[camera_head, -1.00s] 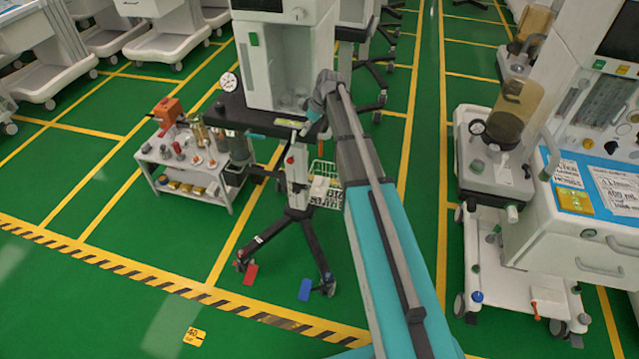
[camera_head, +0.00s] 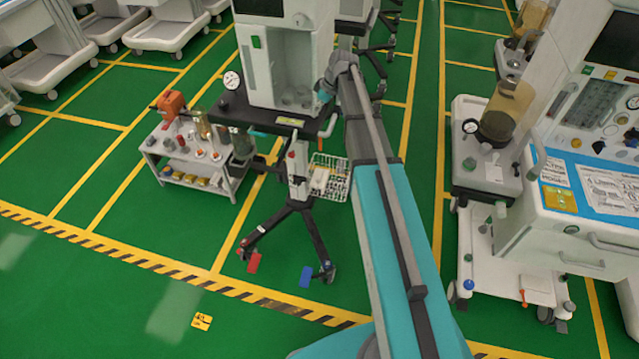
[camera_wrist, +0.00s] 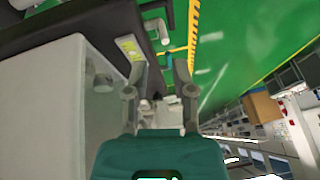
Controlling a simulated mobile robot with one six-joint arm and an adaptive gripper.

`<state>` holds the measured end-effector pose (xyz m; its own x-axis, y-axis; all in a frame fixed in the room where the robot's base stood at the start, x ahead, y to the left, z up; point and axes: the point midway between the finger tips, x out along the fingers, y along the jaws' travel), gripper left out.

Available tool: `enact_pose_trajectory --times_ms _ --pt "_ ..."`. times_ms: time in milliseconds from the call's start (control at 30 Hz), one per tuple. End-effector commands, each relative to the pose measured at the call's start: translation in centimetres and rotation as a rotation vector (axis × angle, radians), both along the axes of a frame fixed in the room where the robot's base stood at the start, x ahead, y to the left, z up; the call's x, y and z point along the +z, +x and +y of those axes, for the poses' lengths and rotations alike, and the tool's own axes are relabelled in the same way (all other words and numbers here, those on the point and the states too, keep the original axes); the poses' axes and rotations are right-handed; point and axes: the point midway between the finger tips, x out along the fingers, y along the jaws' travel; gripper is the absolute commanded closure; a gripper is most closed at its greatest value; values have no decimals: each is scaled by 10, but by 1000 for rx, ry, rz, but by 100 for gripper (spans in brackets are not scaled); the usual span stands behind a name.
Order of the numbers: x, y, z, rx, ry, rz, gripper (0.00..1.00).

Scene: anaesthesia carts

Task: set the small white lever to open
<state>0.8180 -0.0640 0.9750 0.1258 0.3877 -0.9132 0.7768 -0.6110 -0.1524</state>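I cannot make out a small white lever for certain in either view. The white and grey machine (camera_head: 284,72) stands on a dark-topped wheeled stand (camera_head: 233,112) in the head view. My arm reaches to the right side of this machine, and its far end hides part of that side; my fingers cannot be made out there. In the wrist view my gripper (camera_wrist: 160,72) has its two grey fingers apart, with nothing seen held between them. A large pale machine surface (camera_wrist: 45,110) fills the left of that view, beside the left finger.
A low shelf table (camera_head: 193,165) with bottles and an orange item stands left of the stand. A wire basket (camera_head: 335,178) hangs on the stand. A large cart (camera_head: 575,235) stands at the right. Green floor in front is mostly free.

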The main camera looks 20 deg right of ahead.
Motion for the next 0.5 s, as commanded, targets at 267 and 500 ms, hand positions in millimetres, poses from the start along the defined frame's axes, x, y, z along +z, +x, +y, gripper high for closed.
enact_pose_trajectory --times_ms 267,500 --pt "-10 -36 14 -101 -24 61 67" --pt "-18 -66 25 -202 -49 116 67"
